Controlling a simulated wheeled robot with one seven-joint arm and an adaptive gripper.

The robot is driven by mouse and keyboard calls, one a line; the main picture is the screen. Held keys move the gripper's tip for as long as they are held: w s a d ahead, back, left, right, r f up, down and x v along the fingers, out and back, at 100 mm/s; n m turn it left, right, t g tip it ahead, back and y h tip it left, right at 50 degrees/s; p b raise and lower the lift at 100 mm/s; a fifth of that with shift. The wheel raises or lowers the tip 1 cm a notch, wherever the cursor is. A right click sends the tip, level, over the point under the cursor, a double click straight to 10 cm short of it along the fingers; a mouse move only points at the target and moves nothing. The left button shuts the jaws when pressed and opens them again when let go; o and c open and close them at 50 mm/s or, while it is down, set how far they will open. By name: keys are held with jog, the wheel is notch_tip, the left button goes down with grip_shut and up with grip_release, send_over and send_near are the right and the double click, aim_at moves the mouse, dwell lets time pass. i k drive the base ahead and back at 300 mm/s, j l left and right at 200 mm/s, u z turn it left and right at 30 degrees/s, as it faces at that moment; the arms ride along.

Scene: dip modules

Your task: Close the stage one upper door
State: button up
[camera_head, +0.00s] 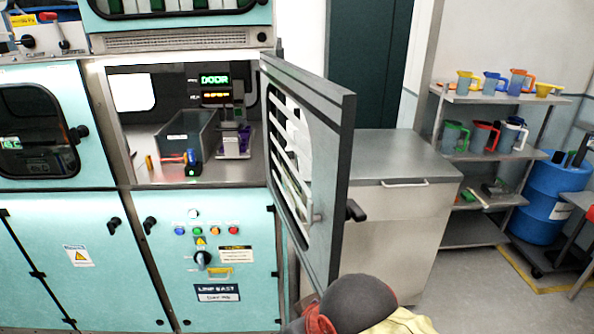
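The upper door (338,190) stands wide open, swung out from the right side of the upper compartment (190,120) in the pale turquoise machine. Its slatted inner side with a window faces left, and a black handle (355,211) sticks out from its outer side. I cannot read a stage label on it. A dark rounded part that looks like my arm (362,300) shows at the bottom edge, close below the door, with red and yellow pieces beside it. I cannot tell whether it touches the door. My gripper's fingers are not in view.
The open compartment holds a grey bin (188,136), a purple-and-white device (234,138) and small coloured items. A steel cabinet (408,158) stands behind the door on the right. Shelves with jugs (492,153) and a blue drum (545,200) are farther right. Floor shows at lower right.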

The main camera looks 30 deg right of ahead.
aim_at(329, 109)
jog(key=l+u, duration=0.25)
jog(key=l, duration=0.2)
jog(key=k+l+u, duration=0.25)
jog(key=l, duration=0.2)
jog(key=i+l, duration=0.15)
jog(key=l, duration=0.2)
jog(key=i+l+u, duration=0.1)
jog(key=l, duration=0.2)
